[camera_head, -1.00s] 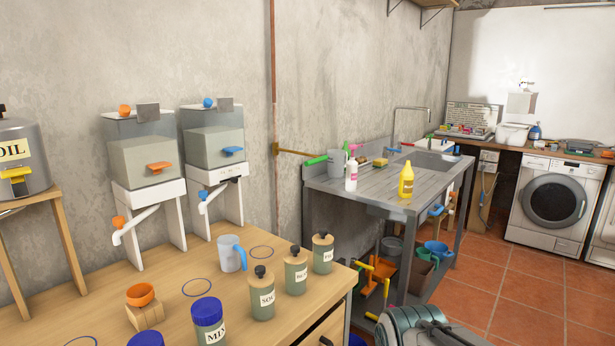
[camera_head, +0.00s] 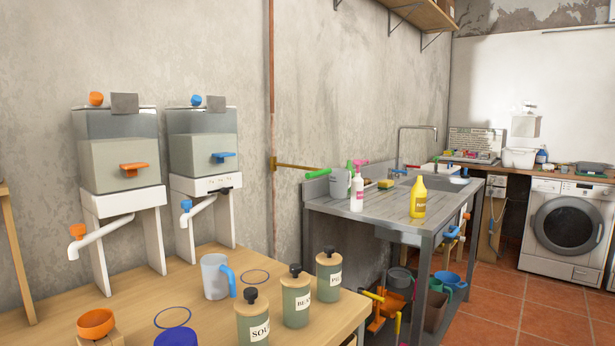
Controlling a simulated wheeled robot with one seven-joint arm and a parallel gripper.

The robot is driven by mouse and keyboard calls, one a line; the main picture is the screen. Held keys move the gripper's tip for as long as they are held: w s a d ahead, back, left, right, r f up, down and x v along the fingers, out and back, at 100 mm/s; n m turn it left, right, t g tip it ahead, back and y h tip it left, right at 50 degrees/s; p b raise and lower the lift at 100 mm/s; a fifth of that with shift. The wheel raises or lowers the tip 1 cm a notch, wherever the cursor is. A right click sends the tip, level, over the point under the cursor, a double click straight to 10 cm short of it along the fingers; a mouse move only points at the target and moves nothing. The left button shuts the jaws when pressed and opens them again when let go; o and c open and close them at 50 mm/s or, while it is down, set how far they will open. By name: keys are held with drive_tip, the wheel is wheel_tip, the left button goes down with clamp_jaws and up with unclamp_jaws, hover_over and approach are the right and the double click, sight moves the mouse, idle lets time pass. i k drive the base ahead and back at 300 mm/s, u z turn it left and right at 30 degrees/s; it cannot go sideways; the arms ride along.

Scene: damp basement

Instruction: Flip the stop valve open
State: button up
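A thin copper pipe (camera_head: 271,80) runs down the wall, left of the sink bench. A brass fitting (camera_head: 273,163) sits on it, with a long brass lever (camera_head: 295,166) ending in a green grip (camera_head: 317,173). This looks like the stop valve. The lever sticks out to the right, roughly across the upright pipe, and its grip ends near the bench's back left corner. Nothing touches the lever. My gripper is not in view.
The metal sink bench (camera_head: 385,205) holds a grey jug (camera_head: 341,183), spray bottle (camera_head: 357,190) and yellow bottle (camera_head: 418,197). The wooden table (camera_head: 220,318) holds labelled jars and a mug (camera_head: 215,276). Red tiled floor (camera_head: 490,300) is open at right.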

sight(322, 172)
drive_tip(key=k, duration=1.3)
drive_tip(key=z, duration=0.8)
drive_tip(key=i, duration=1.3)
drive_tip(key=u, duration=0.7)
drive_tip(key=i, duration=0.4)
drive_tip(key=u, duration=0.45)
